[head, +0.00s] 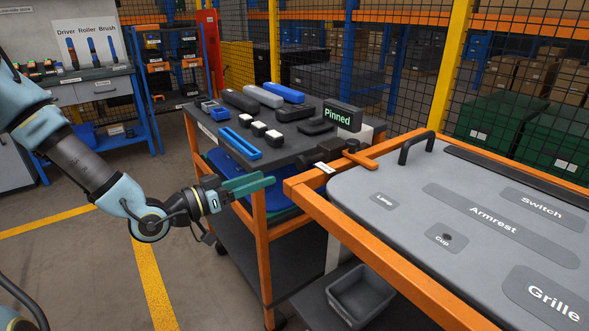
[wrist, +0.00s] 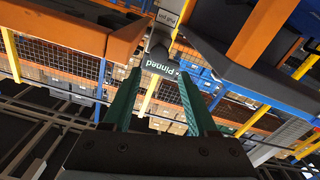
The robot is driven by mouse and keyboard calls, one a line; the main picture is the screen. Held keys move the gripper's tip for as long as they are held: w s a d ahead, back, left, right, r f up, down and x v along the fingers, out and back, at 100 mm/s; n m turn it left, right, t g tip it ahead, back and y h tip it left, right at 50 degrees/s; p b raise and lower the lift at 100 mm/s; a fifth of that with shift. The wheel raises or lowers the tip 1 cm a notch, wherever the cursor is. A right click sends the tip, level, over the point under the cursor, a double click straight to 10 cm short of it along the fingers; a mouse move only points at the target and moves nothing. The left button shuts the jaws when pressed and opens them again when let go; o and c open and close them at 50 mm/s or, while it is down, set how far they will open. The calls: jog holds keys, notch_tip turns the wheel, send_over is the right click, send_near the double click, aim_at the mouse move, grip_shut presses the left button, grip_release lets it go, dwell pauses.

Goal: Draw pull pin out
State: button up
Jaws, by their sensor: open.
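The pull pin (head: 306,173) is a dark knob at the left end of a short black housing on the orange frame of the panel fixture. A small white label sits beside it. In the wrist view the dark knob (wrist: 159,40) is ahead of the fingertips, near the top centre, under the "Pull pin" label (wrist: 167,15). A "Pinned" sign (head: 338,117) stands behind the housing. My gripper (head: 270,179) has green fingers spread apart with nothing between them. In the wrist view the fingers (wrist: 160,74) point toward the knob, apart from it.
The orange-framed fixture holds a grey door panel (head: 400,237) at right. A cart (head: 200,124) with dark and blue parts stands behind my gripper. A grey bin (head: 360,290) sits low beneath the fixture. The floor at left is open.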

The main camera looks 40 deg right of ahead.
aim_at(299, 166)
jog(key=d+p, duration=0.1)
jog(key=d, duration=0.6)
jog(key=d+p, duration=0.1)
jog(key=d, duration=0.2)
jog(key=shift+s+d+p, duration=0.2)
jog(key=shift+s+p, duration=0.1)
jog(key=shift+s, duration=0.05)
grip_shut()
dwell(0.9)
